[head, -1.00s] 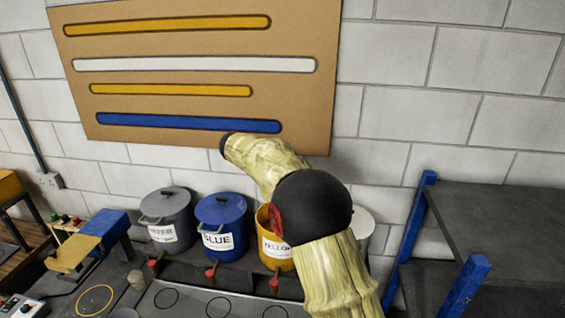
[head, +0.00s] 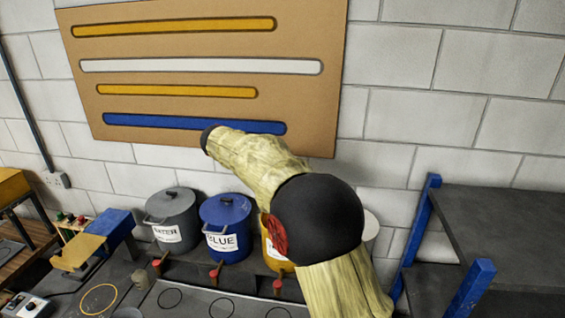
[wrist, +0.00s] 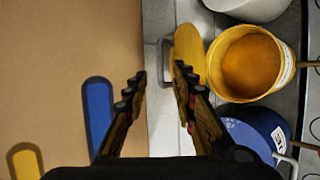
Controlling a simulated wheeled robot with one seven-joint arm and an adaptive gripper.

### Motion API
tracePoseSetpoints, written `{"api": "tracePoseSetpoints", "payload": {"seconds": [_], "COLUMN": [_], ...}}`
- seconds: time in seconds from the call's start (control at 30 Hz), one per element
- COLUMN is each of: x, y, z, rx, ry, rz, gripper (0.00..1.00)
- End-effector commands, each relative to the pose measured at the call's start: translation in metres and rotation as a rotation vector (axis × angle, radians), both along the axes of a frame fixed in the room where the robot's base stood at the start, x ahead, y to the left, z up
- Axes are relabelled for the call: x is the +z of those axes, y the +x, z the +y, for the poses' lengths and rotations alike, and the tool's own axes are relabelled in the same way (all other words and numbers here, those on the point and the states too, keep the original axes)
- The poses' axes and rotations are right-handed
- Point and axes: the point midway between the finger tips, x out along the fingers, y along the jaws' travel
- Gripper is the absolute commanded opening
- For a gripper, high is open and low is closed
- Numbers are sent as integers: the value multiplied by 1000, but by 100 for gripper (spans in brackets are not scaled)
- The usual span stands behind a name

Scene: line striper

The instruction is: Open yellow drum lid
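The yellow drum (wrist: 222,70) stands uncovered in the wrist view, with orange paint showing inside. Its yellow lid (wrist: 188,48) is tipped up on the wall side of the rim, with a grey handle (wrist: 164,50) facing the wall. My gripper (wrist: 160,72) is open, fingers apart. Its right fingertip overlaps the lid's lower edge in the picture; I cannot tell whether they touch. In the head view my arm covers most of the yellow drum (head: 272,258), and the gripper itself is hidden.
The blue drum (head: 226,226) and grey water drum (head: 173,218) stand lidded to the left. A white drum (head: 370,226) is partly hidden on the right. The striped board (head: 215,80) hangs on the wall close behind. A blue-legged shelf (head: 500,220) stands at right.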

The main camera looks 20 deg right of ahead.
Motion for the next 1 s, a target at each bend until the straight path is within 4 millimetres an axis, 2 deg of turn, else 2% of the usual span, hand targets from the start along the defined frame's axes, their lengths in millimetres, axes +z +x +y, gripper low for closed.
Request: {"api": "tracePoseSetpoints", "payload": {"seconds": [0.1,0.3,0.83,0.9,1.0], "x": [10,17,18,11,-22], "y": [-7,-13,-14,-12,-22], "z": [14,24,25,31,39], "rx": [2,1,-4,-13,-31], "ry": [0,0,4,45,114], "rz": [-1,1,-7,-28,-5], "gripper": [27,27,27,27,27]}}
